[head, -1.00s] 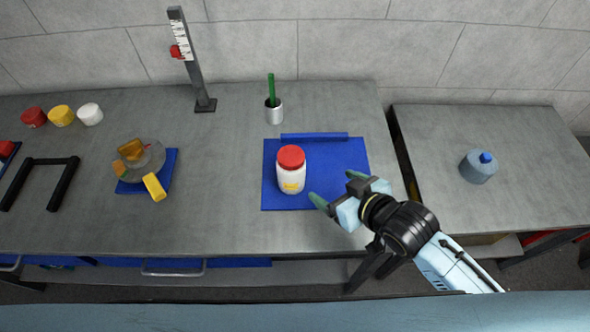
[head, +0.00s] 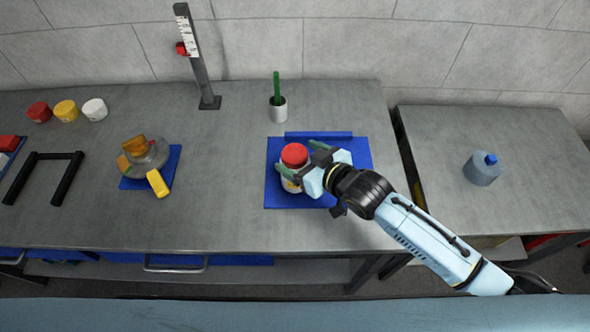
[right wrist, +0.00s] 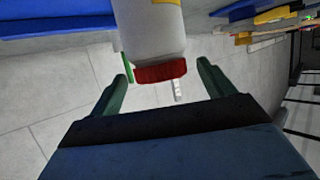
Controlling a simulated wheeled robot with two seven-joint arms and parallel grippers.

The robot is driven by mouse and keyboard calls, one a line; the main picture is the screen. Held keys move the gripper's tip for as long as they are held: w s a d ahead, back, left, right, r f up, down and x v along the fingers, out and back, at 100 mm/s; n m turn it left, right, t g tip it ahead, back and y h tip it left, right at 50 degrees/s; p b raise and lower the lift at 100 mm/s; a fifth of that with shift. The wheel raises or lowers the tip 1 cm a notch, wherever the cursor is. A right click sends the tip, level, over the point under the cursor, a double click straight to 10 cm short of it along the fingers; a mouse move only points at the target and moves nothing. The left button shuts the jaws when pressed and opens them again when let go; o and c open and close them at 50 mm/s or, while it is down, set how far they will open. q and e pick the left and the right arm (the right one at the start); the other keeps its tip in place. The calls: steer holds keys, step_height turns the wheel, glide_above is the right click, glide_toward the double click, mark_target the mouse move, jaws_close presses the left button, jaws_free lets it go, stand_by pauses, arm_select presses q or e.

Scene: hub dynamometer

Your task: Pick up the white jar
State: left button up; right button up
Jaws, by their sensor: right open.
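The white jar (head: 292,184) with a red lid stands upright on the blue mat (head: 350,158). My right gripper (head: 297,160) is at the jar, coming in from the right, with its green fingers apart. In the right wrist view the jar (right wrist: 150,32) appears lid-down between the two open fingers (right wrist: 163,70), with a gap showing on each side of the lid. In the head view the gripper hides part of the jar's right side. My left gripper is not in view.
A grey cup (head: 278,110) with a green stick stands behind the mat. A blue bar (head: 318,135) lies along the mat's back edge. At left are a scale post (head: 200,70), small jars and a yellow-handled item (head: 158,183).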

steer(key=x, duration=0.4)
steer(key=shift+a, duration=0.1)
steer(key=shift+r, duration=0.15)
jaws_close()
stand_by(0.4)
